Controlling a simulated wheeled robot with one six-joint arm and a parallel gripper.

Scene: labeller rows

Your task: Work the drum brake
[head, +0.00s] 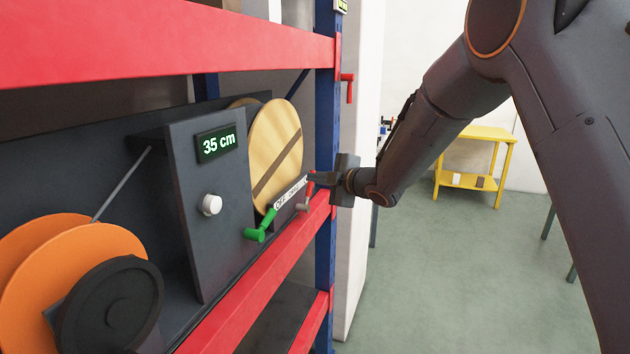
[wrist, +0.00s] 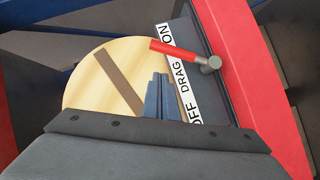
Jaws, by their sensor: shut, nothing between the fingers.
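A label strip (head: 289,194) reading OFF, DRAG, ON lies beside a pale wooden disc with a brown stripe (head: 275,150). The strip also shows in the wrist view (wrist: 183,88). A lever with a red handle (wrist: 182,53) and a grey round end (wrist: 210,65) crosses the strip between the words DRAG and ON. In the head view the lever (head: 309,190) is small and partly hidden by my gripper. My gripper (head: 313,180) is shut and empty. In the wrist view its fingertips (wrist: 160,78) are in front of the disc, beside the strip, apart from the red handle.
An orange reel (head: 75,255) with a black disc is at left. Red shelf beams (head: 150,45) and a blue post (head: 326,120) frame it.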

